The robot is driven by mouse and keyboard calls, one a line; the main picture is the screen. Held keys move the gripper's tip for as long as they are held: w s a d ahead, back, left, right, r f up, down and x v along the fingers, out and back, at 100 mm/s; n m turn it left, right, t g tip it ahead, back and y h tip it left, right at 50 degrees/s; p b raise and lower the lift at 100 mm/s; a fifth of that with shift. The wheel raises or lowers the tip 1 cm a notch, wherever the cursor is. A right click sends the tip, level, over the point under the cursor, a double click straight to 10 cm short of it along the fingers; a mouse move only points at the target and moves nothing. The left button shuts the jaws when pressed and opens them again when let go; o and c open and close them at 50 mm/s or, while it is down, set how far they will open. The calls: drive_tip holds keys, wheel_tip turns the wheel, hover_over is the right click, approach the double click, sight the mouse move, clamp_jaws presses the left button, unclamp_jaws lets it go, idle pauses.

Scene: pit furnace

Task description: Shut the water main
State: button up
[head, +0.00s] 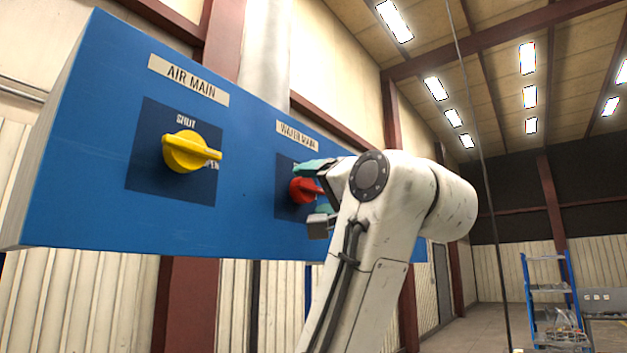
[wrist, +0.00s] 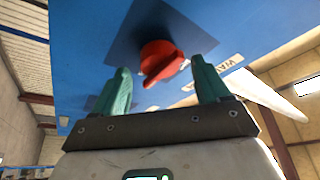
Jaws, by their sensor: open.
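The red knob (head: 302,190) of the water main sits on a dark square under the "WATER MAIN" label (head: 297,135) on the blue panel (head: 90,190). Its pointer reaches right, toward my gripper, and my arm hides the area to its right. In the wrist view the red knob (wrist: 160,60) shows ahead, between the green fingertips but beyond them. My gripper (head: 320,188) is open, with one finger above and one below the knob's level. It also shows in the wrist view (wrist: 160,85), with nothing held. I cannot tell whether the fingers touch the knob.
A yellow knob (head: 186,152) under the "AIR MAIN" label (head: 188,79) is on the same panel, left, pointing right toward "OPEN". A thin dark vertical cable (head: 480,150) hangs right of my arm. A blue shelf rack (head: 550,290) stands far right on open floor.

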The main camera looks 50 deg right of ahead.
drive_tip(key=shift+x, duration=0.8)
drive_tip(key=shift+c, duration=0.2)
drive_tip(key=c, duration=1)
